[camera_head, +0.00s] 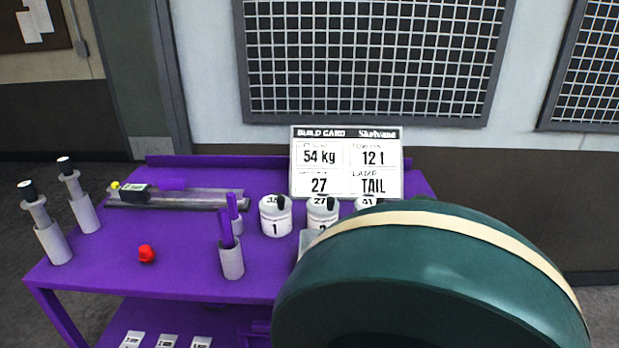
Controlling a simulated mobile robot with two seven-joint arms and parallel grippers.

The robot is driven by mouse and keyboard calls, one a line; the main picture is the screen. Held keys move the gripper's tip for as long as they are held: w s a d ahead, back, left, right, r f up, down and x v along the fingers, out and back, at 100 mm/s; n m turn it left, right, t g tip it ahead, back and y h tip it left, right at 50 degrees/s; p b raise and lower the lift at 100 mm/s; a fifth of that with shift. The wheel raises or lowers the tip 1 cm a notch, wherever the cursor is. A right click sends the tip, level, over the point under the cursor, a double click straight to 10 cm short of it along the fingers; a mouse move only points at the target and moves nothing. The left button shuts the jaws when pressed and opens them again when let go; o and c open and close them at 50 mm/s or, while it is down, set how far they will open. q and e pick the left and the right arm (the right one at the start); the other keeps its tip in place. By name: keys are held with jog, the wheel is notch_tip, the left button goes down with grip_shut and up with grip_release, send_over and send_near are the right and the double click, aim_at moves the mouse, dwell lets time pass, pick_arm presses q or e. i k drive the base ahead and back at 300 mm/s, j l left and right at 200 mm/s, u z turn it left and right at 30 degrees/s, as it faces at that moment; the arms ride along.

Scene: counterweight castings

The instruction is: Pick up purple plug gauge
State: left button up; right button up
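Two slim purple upright pieces stand in grey cylinders on the purple cart top (180,275). The nearer purple piece (226,232) rises from a larger grey cylinder (231,262) near the front edge. The farther purple piece (232,205) stands just behind it in a smaller grey cylinder. Either may be the purple plug gauge; I cannot tell which. Neither of my grippers is in view.
A large dark green rounded body (440,275) with a cream band blocks the right foreground. Three white numbered pots, one marked 1 (275,222), stand before the build card (346,162). A red knob (146,254) and two black-topped grey posts (54,241) are left.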

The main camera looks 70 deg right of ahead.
aim_at(231, 196)
jog(key=z, duration=1.6)
jog(key=i+j, duration=0.15)
jog(key=j, duration=0.25)
jog(key=i+j, duration=0.1)
jog(key=j, duration=0.3)
jog(key=i+j, duration=0.15)
jog(key=j, duration=0.25)
jog(key=z, duration=0.05)
